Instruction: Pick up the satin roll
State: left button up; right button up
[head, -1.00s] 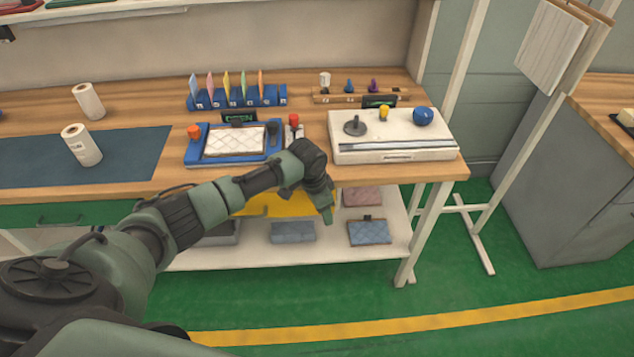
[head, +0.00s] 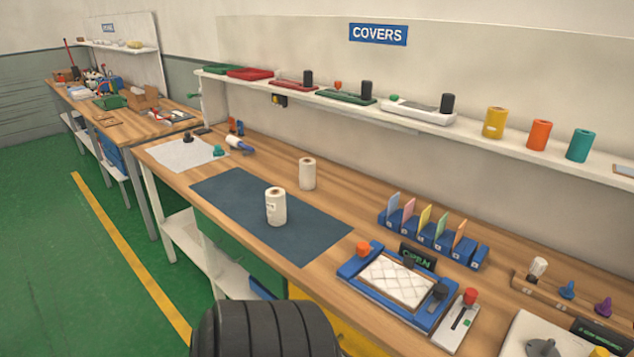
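No label that I can read says which roll is satin. A white roll with small print (head: 276,206) stands upright on the dark blue mat (head: 235,210). A second white roll (head: 308,174) stands upright behind it on the wooden bench. A yellow roll (head: 495,122), an orange roll (head: 539,135) and a teal roll (head: 580,146) stand on the shelf under the COVERS sign. Neither gripper is in view. Only a dark ribbed part of my own arm shows at the bottom edge.
A blue frame with a quilted white pad (head: 397,281) and a blue rack of coloured cards (head: 433,237) stand on the right of the bench. The shelf (head: 420,119) overhangs the bench's back. The mat's left part is clear. Green floor lies left.

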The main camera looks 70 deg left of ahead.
aim_at(275, 197)
jog(key=i+u, duration=0.25)
jog(key=u, duration=0.2)
jog(key=i+l+u, duration=0.15)
jog(key=u, duration=0.3)
jog(key=i+l+u, duration=0.2)
jog(key=u, duration=1.95)
jog(key=z, duration=0.3)
jog(key=i+j+z, duration=0.1)
jog(key=z, duration=0.3)
jog(key=i+j+z, duration=0.1)
jog(key=j+z, duration=0.25)
jog(key=i+j+z, duration=0.1)
jog(key=z, duration=0.3)
jog(key=j+z, duration=0.25)
jog(key=z, duration=0.15)
